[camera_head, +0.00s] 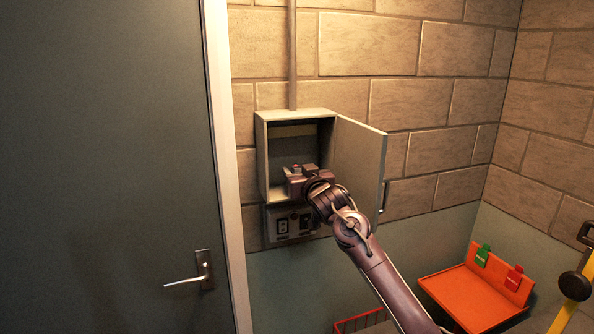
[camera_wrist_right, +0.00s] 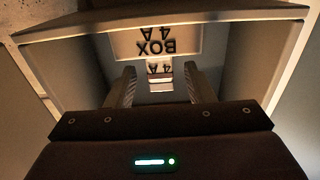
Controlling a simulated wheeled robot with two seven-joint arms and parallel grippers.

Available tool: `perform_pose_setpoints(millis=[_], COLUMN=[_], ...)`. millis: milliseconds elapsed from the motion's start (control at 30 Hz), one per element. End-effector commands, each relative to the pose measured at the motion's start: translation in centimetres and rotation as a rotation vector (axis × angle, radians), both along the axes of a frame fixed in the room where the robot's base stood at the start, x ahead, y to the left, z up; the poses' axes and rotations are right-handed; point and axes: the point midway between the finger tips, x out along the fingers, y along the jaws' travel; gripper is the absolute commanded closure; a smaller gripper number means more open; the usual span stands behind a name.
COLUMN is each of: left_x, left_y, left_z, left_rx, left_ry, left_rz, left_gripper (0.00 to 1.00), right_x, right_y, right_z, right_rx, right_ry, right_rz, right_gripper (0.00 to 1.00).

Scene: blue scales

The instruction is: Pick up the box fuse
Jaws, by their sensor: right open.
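The box fuse (camera_wrist_right: 160,78) is a small pale block marked "4 A", seen upside down between my right fingers in the right wrist view. It sits inside the open grey wall box (camera_head: 262,160), below a label plate reading "BOX 4 A" (camera_wrist_right: 158,42). My right gripper (camera_head: 296,172) reaches into the lower part of this box. Its fingers (camera_wrist_right: 160,82) stand open, one on each side of the fuse, with gaps showing. In the head view the gripper hides the fuse; a small red spot shows there, unclear what it belongs to. My left gripper is out of view.
The box's door (camera_head: 357,160) hangs open on the right, close to my right arm. A switch panel (camera_head: 290,223) is below the box. A grey door with a handle (camera_head: 190,281) stands left. An orange tray (camera_head: 470,297) with green and red tags lies lower right.

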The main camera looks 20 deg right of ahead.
Motion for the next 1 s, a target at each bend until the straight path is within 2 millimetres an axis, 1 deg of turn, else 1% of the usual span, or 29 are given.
perform_pose_setpoints(millis=[33,133,400,467,767,800,1000], left_x=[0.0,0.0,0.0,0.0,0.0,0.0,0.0], left_y=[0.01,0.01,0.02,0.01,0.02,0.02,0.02], left_z=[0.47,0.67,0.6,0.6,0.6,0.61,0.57], left_rx=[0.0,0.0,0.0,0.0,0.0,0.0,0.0], left_ry=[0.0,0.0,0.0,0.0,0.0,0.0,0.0], left_rz=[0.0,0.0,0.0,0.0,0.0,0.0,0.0], left_gripper=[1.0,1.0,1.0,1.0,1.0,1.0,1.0], right_x=[0.52,1.11,1.28,1.28,1.27,1.26,1.26], right_y=[0.04,0.02,0.02,0.01,-0.01,-0.01,-0.01], right_z=[0.17,0.06,-0.14,-0.14,-0.14,-0.1,-0.09], right_rx=[0.0,0.001,0.0,0.0,0.0,0.0,0.0], right_ry=[0.002,0.001,0.0,0.0,0.001,0.0,0.0], right_rz=[0.0,0.0,0.0,0.0,0.0,0.0,0.0], right_gripper=[0.52,0.52,0.52,0.58,0.98,1.0,1.0])
